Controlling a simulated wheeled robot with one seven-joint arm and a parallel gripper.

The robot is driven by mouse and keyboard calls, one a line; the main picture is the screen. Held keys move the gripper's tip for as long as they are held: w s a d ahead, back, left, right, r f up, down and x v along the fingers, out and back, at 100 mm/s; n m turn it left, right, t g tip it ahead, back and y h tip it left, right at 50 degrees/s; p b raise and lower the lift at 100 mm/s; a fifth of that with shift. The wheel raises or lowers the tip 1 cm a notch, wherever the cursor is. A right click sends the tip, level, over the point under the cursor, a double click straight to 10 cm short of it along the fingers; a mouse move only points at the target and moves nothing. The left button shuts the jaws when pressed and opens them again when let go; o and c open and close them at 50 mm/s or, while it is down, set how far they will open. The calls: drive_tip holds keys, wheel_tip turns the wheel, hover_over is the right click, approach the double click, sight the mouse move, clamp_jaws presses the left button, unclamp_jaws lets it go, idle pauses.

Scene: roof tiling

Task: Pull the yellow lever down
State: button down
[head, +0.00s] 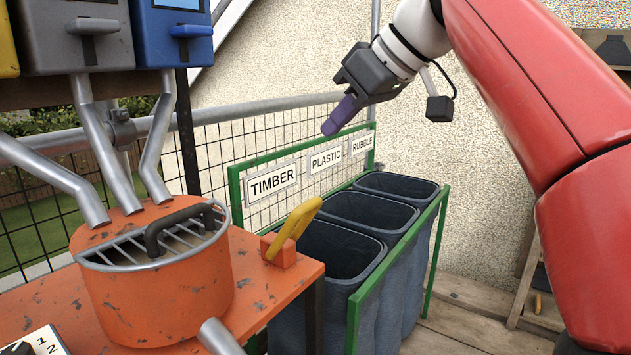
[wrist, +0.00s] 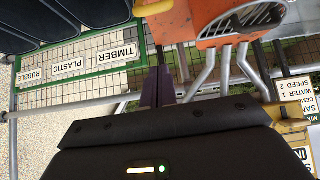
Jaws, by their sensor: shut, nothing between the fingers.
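The yellow lever (head: 293,226) stands tilted up and to the right from an orange block on the orange bench, right of the orange mixer drum. In the wrist view a small yellow piece at the top edge (wrist: 150,8) seems to be the lever, partly cut off. My gripper (head: 329,129) is above and to the right of the lever, in front of the bin labels, apart from everything. Its purple fingers are shut with nothing between them. They also show in the wrist view (wrist: 165,88).
The orange drum (head: 160,285) with a grille and dark handle sits left of the lever. Metal pipes come down from grey and blue dispensers (head: 177,35). Several dark bins (head: 335,250) stand in a green frame (head: 237,200) labelled timber, plastic and rubble. Open air lies between gripper and lever.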

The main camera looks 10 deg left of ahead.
hover_over(312, 202)
drive_tip(key=a, duration=0.2)
wheel_tip(312, 202, down, 8)
drive_tip(key=shift+w+d+f+b, duration=0.1)
drive_tip(key=shift+d+f+b, duration=0.5)
drive_tip(key=shift+d+f, duration=0.45)
drive_tip(key=shift+f, duration=0.25)
drive_tip(key=shift+f+b, duration=0.15)
drive_tip(key=shift+b, duration=0.15)
